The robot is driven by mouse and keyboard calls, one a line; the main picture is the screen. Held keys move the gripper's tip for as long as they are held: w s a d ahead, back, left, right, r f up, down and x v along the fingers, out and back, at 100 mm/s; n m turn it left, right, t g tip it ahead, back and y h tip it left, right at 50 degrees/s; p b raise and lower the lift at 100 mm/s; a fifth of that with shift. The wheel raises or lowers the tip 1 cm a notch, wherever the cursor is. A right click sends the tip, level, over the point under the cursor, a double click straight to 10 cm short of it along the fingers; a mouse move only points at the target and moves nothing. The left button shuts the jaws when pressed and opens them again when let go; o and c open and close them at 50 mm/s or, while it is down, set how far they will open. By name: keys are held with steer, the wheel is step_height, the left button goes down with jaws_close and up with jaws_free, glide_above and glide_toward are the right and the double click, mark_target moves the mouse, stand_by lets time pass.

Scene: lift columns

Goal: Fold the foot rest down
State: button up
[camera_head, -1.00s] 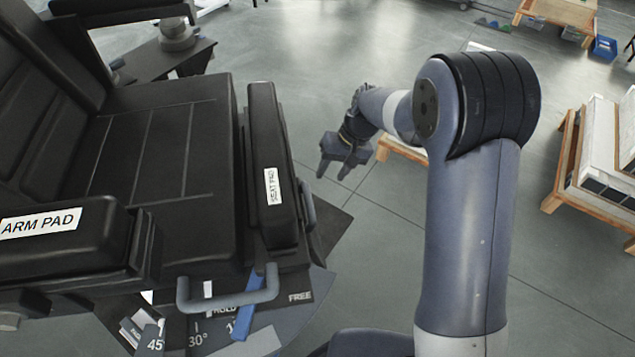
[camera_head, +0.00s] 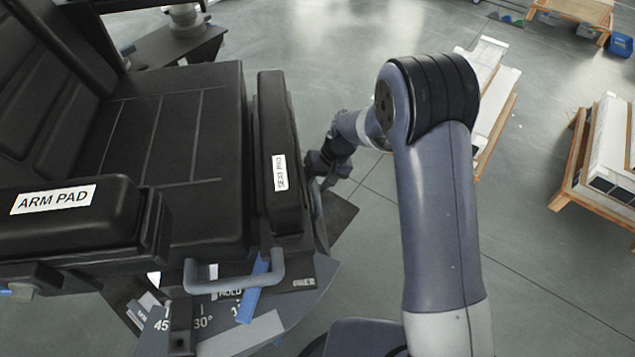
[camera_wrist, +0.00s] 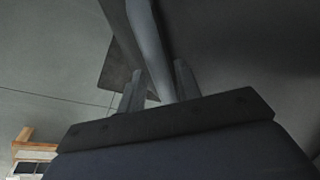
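The foot rest appears to be the black pad (camera_head: 279,150) with a small white label, hard to read, standing along the right edge of the chair's seat (camera_head: 165,150). A grey bar runs along the pad's right side, partly hidden in the head view. My gripper (camera_head: 325,178) is beside this bar, right of the pad, its fingers partly hidden. In the wrist view the grey bar (camera_wrist: 150,45) passes between the two fingers of my gripper (camera_wrist: 158,82). The fingers are apart, with a gap visible beside the bar.
A black arm pad (camera_head: 75,212) is at the left. A grey U-shaped handle (camera_head: 235,287) and a blue lever (camera_head: 252,292) sit over a plate with angle marks (camera_head: 318,290). Pallets with white boxes (camera_head: 610,150) stand at the right. The floor between is clear.

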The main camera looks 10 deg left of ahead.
jaws_close()
stand_by(0.3)
